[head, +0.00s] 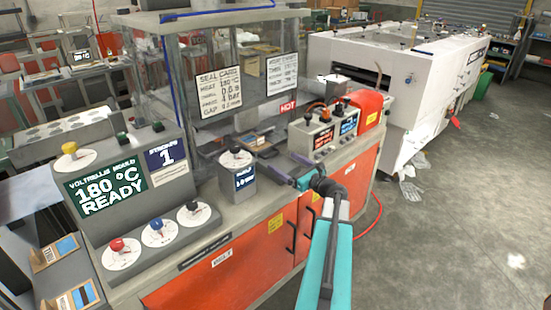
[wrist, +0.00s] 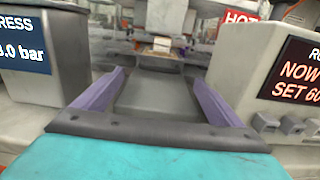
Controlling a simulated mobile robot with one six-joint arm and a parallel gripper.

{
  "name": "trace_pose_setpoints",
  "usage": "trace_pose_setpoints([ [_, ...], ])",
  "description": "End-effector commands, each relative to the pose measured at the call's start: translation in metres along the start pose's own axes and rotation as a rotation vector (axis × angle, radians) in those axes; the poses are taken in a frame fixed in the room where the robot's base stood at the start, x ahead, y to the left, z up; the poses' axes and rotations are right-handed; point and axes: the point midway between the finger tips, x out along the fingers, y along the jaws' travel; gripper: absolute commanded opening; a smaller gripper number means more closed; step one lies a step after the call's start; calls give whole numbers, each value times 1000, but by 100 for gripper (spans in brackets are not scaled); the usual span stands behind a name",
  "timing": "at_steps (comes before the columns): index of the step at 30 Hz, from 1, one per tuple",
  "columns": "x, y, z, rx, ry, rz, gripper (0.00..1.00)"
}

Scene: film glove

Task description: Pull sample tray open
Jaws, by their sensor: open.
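What looks like the sample tray (head: 256,142) is a low grey tray with small tan and dark pieces, at the front of the glass-sided press on the counter. In the wrist view, a grey slab with a raised bar at its far end (wrist: 155,62) lies straight ahead, and a small tan piece shows beyond it. My gripper (head: 279,163) is open, its two purple fingers spread just in front of the tray. In the wrist view, the open fingers (wrist: 158,78) frame the grey slab. I cannot tell whether they touch it.
A pressure-dial box (head: 237,172) stands close on the left. A control box with knobs (head: 325,130) is close on the right. Orange cabinet doors with black handles (head: 291,235) are below the counter. The floor at right (head: 450,220) is mostly clear.

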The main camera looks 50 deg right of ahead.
Motion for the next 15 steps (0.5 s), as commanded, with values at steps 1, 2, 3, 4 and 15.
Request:
trace_pose_setpoints([
  [1,9,-2,1,0,0,1,90],
  [2,13,-2,1,0,0,1,90],
  [3,18,-1,1,0,0,1,90],
  [4,22,-1,1,-1,1,2,90],
  [15,51,-1,0,-1,0,-1,90],
])
